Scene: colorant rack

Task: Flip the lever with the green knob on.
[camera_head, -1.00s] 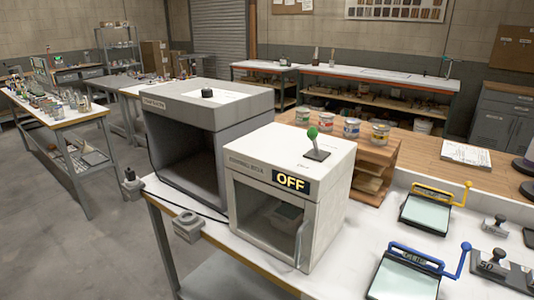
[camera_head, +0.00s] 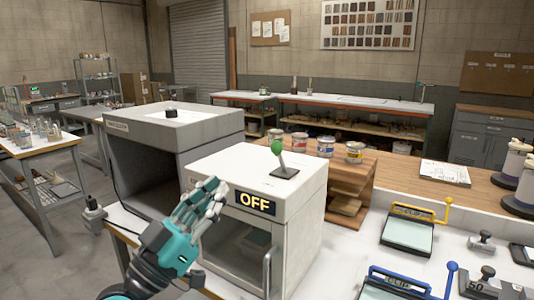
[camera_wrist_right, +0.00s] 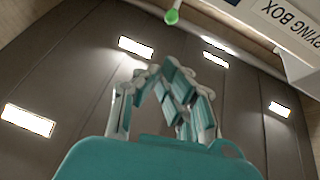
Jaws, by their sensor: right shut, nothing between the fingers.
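The green knob (camera_head: 278,146) tops a short grey lever (camera_head: 283,165) on the white drying box (camera_head: 303,200). The lever leans up and to the left. A display on the box front (camera_head: 255,203) reads OFF. The green knob also shows at the top of the right wrist view (camera_wrist_right: 171,17). My right gripper (camera_head: 212,188), teal and grey, is shut and empty. In the head view it is in front of the box's upper left front edge, lower left of the knob and apart from it. My left gripper is not in view.
A larger grey box (camera_head: 190,128) stands left of the drying box. Several paint cans (camera_head: 326,147) stand on a wooden shelf behind it. Trays with a yellow handle (camera_head: 410,232) and a blue handle (camera_head: 400,283) lie to the right. The air above the drying box is clear.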

